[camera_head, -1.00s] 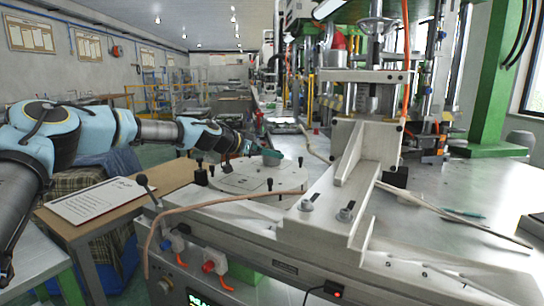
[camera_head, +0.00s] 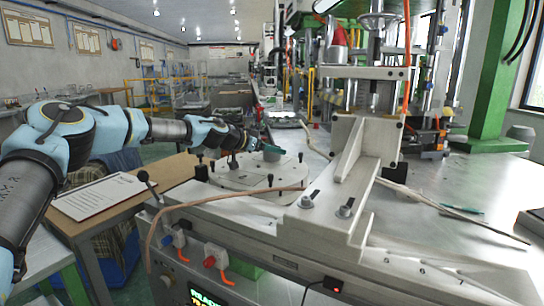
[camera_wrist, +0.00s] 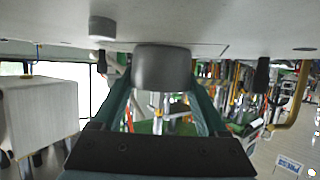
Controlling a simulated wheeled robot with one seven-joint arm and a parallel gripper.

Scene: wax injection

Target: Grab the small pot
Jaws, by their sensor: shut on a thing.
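The small grey pot (camera_head: 271,153) is at the far side of the round pale plate (camera_head: 232,180) in the head view. My gripper (camera_head: 258,146) reaches it from the left and is shut on it. In the wrist view the grey pot (camera_wrist: 161,68) sits between the two green fingers of my gripper (camera_wrist: 162,84). I cannot tell whether the pot touches the plate. Its inside is hidden.
Several black pegs stand on and around the plate. A metal press frame (camera_head: 345,190) stands right of it, and a brown hose (camera_head: 215,199) runs in front. A clipboard (camera_head: 98,195) lies on the wooden table at left. The metal bench top is partly clear at right.

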